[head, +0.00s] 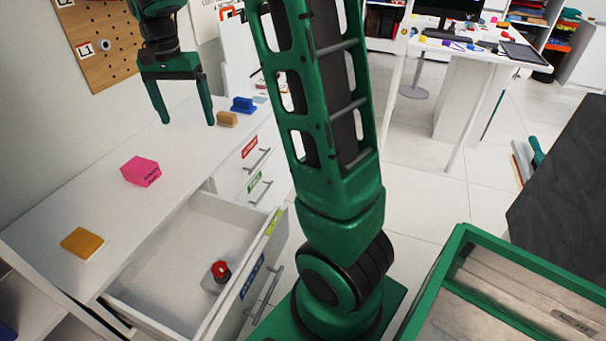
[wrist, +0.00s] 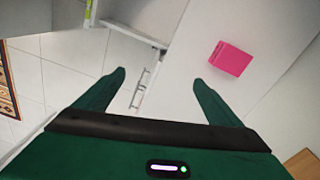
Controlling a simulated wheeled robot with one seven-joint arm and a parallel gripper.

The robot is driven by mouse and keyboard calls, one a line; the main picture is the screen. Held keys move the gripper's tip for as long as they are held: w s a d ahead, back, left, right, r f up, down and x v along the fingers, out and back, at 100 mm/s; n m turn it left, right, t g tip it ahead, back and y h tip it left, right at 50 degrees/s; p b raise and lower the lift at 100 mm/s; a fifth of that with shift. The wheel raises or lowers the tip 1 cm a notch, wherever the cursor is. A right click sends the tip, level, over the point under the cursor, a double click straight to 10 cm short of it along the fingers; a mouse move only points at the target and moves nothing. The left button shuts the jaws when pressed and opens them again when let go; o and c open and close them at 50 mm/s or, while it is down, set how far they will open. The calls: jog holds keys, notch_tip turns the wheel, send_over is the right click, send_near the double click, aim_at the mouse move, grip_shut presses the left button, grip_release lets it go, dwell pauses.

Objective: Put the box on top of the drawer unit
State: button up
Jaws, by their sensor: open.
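A pink box (head: 141,171) with dark lettering lies on the white top of the drawer unit (head: 88,205). It also shows in the wrist view (wrist: 230,58), to the right of my fingers. My gripper (head: 188,123) is open and empty, above the far part of the top, beyond the pink box and apart from it. Both fingers also show in the wrist view (wrist: 158,77), with nothing between them. A lower drawer (head: 165,262) of the unit is pulled open.
An orange block (head: 82,242) lies near the top's front left. A tan block (head: 227,119) and a blue item (head: 243,104) are at the far end. A small red-topped object (head: 221,271) is in the open drawer. A green-framed bin (head: 470,240) stands at right.

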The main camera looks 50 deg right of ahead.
jog(key=s+d+n, duration=0.1)
jog(key=s+d, duration=0.2)
jog(key=s, duration=0.6)
jog(key=s+d+n, duration=0.1)
jog(key=s+d, duration=0.2)
jog(key=s, duration=0.6)
jog(key=s+f+n, duration=0.1)
jog(key=s+f, duration=0.1)
jog(key=s, duration=0.6)
jog(key=s+f+n, duration=0.2)
jog(key=s+f, duration=0.1)
jog(key=s, duration=0.5)
jog(key=shift+s+a+y, duration=0.15)
jog(key=shift+s+y, duration=0.25)
jog(key=shift+f, duration=0.1)
jog(key=shift+w+f, duration=0.25)
jog(key=shift+w, duration=0.4)
